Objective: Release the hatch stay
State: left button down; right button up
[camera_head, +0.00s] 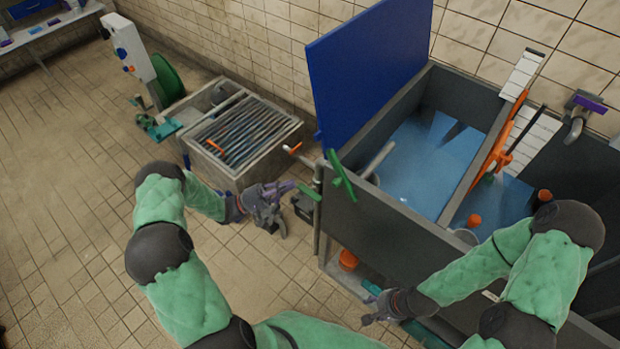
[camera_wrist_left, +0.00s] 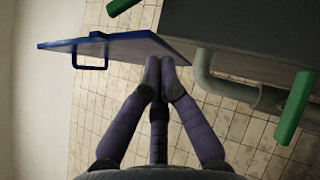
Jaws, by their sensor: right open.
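A blue panel (camera_head: 368,62), which looks like the hatch, stands raised at the left end of the grey tank. A blue panel with a bar handle also shows in the left wrist view (camera_wrist_left: 120,47). I cannot single out the stay with certainty. Green bars (camera_head: 342,176) are at the tank's near left corner; one shows in the left wrist view (camera_wrist_left: 293,108). My left gripper (camera_head: 284,207) is left of that corner, apart from the bars, with nothing seen in it; its opening is unclear. My right gripper (camera_head: 372,309) is open, low by the tank's front.
The grey tank (camera_head: 385,230) holds blue water and an orange-and-white divider fitting (camera_head: 500,145). A grated concrete box (camera_head: 285,132) stands behind my left gripper. An orange pot (camera_head: 348,260) is under the tank. A grey pipe (camera_wrist_left: 228,88) runs near the left gripper. Tiled floor at left is clear.

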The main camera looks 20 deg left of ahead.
aim_at(339, 180)
pick_arm(q)
jog(key=b+x, duration=0.1)
jog(key=x, duration=0.7)
jog(key=shift+w+d+r, duration=0.1)
jog(key=shift+d+r, duration=0.05)
jog(key=shift+d, duration=0.25)
jog(key=d+r, duration=0.1)
jog(key=d, duration=0.1)
jog(key=d+r+b, duration=0.1)
jog(key=shift+s+d+r, duration=0.3)
jog(key=shift+s, duration=0.05)
jog(key=shift+d+r+m+p, duration=0.1)
jog(key=shift+r+m+p, duration=0.2)
jog(key=shift+g, duration=0.4)
